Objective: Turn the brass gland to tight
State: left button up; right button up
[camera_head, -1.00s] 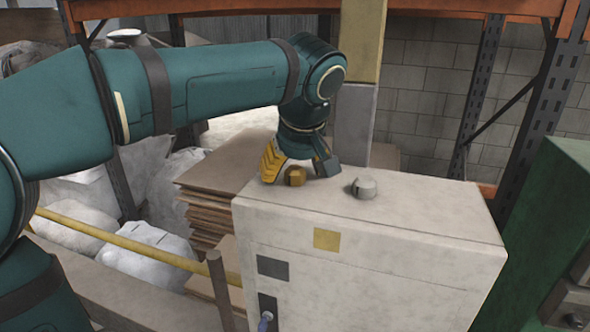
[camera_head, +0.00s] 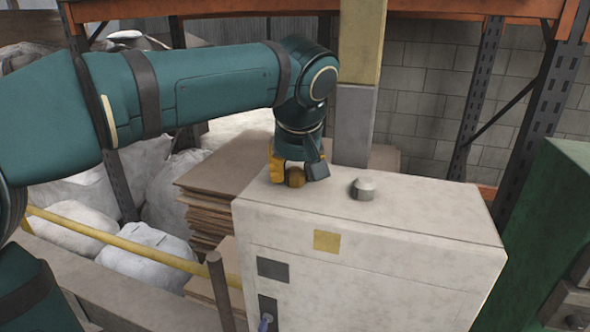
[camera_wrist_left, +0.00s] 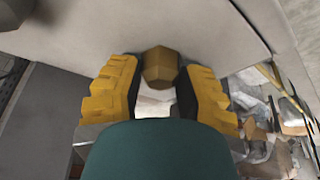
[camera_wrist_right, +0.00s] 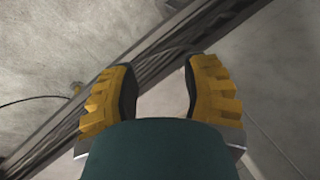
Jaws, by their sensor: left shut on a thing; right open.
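The brass gland (camera_head: 296,178) is a small faceted knob on top of the pale cabinet (camera_head: 400,225), near its back left corner. My left gripper (camera_head: 297,177) reaches down from above and is shut on the gland, a finger on either side. In the left wrist view the gland (camera_wrist_left: 160,66) shows between the yellow-padded fingers (camera_wrist_left: 160,88). My right gripper (camera_wrist_right: 160,85) shows only in its own wrist view, open and empty, over a grey floor.
A grey round fitting (camera_head: 363,188) stands on the cabinet top, right of the gland. A stack of brown boards (camera_head: 205,205) and a yellow rail (camera_head: 130,242) lie left of the cabinet. A green cabinet (camera_head: 545,230) stands at the right, and a post (camera_head: 355,125) rises behind.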

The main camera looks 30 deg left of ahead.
pick_arm(q)
jog(key=m+h, duration=0.1)
jog(key=m, duration=0.4)
jog(key=m+h+p, duration=0.1)
jog(key=m, duration=0.1)
jog(key=shift+t+h, duration=0.3)
jog(key=shift+t, duration=0.1)
jog(key=m+h+p, duration=0.2)
jog(key=m, duration=0.3)
jog(key=m+g+h, duration=0.1)
jog(key=m, duration=0.3)
jog(key=shift+f+p, duration=0.1)
jog(key=shift+p, duration=0.3)
jog(key=m, duration=0.2)
jog(key=m+g+h+p, duration=0.1)
jog(key=m, duration=0.1)
jog(key=shift+m+g, duration=0.3)
jog(key=m+g+h, duration=0.1)
jog(key=m, duration=0.2)
jog(key=shift+m+p, duration=0.35)
jog(key=shift+m, duration=0.05)
jog(key=m+g+p, duration=0.1)
jog(key=m+g, duration=0.1)
jog(key=m, duration=0.2)
jog(key=shift+m+g+y+p, duration=0.3)
jog(key=shift+m+g+p, duration=0.4)
jog(key=shift+m, duration=1.1)
